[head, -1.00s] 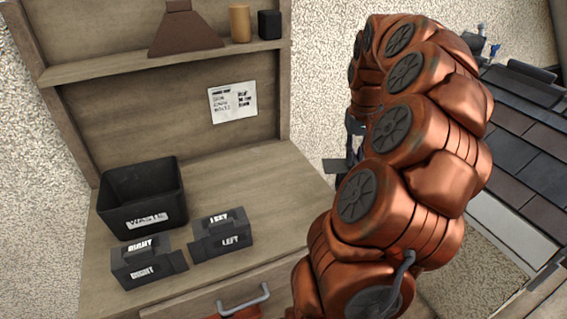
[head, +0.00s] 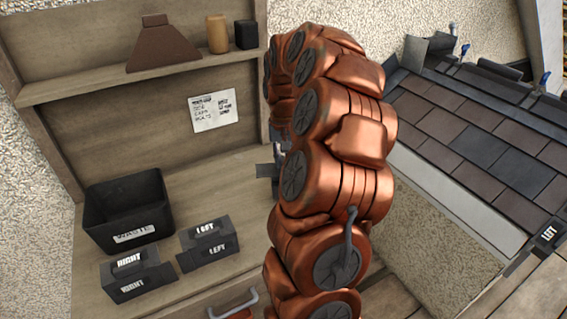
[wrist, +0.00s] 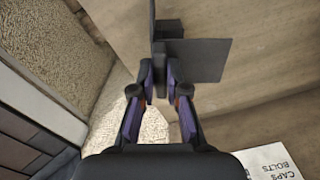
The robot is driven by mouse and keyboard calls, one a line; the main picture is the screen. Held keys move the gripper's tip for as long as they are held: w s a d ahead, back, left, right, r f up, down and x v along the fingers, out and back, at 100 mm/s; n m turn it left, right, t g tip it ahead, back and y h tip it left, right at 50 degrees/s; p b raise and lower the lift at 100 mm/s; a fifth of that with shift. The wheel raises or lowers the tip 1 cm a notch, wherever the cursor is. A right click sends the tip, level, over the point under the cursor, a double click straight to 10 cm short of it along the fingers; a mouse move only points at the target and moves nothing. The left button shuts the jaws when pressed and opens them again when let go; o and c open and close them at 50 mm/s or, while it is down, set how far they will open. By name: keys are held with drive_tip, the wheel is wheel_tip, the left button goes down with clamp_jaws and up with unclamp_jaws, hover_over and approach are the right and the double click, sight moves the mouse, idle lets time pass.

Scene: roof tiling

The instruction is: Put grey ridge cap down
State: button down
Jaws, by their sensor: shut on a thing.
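The grey ridge cap (wrist: 202,60) is a dark, bent plate between the fingertips of my gripper (wrist: 160,88) in the wrist view. The gripper is shut on it, and the cap juts out ahead of the fingers. In the head view, a small part of the cap (head: 266,170) shows left of my copper arm. The arm hides most of the gripper there. The wooden bench (head: 215,180) lies behind and below the cap; I cannot tell whether they touch.
A black waste bin (head: 128,208) and blocks marked right (head: 135,278) and left (head: 208,243) stand on the bench. A shelf (head: 150,75) is above, with a note (head: 214,108) below it. The tiled roof (head: 480,145) lies to the right, with dark caps (head: 500,70) along its ridge.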

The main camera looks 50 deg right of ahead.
drive_tip(key=shift+f, duration=1.2)
drive_tip(key=c, duration=1.2)
unclamp_jaws()
drive_tip(key=shift+r, duration=0.1)
wheel_tip(320, 180, up, 12)
drive_tip(key=shift+r+b, duration=0.1)
drive_tip(key=shift+b, duration=0.95)
